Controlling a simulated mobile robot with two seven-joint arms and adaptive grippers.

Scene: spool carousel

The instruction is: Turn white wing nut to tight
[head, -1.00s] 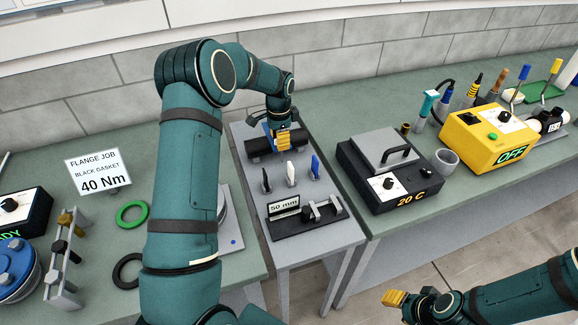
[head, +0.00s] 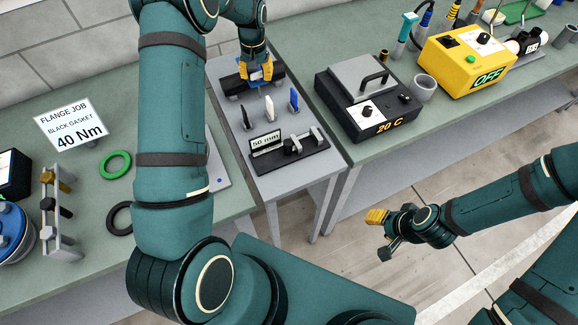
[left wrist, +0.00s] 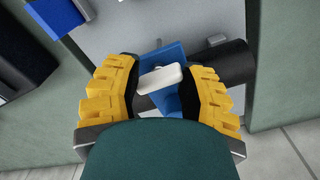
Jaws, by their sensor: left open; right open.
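In the left wrist view the white wing nut (left wrist: 162,78) sits over a blue clamp (left wrist: 172,52) around a black cylinder (left wrist: 226,64). My left gripper (left wrist: 163,92) is open, with its yellow fingers on either side of the wing nut; small gaps seem to show. In the head view my left gripper (head: 257,72) is over the black cylinder (head: 236,82) at the far end of the narrow grey bench (head: 290,192); it largely hides the clamp and wing nut. My right gripper (head: 380,236) is open and empty, right of the bench over the floor.
Black (head: 246,118), white (head: 269,108) and blue (head: 293,100) upright pieces stand in front of the cylinder. A black fixture with a 50 mm display (head: 266,142) is nearer. A black heater box (head: 345,113) stands right; a 40 Nm sign (head: 70,125) stands left.

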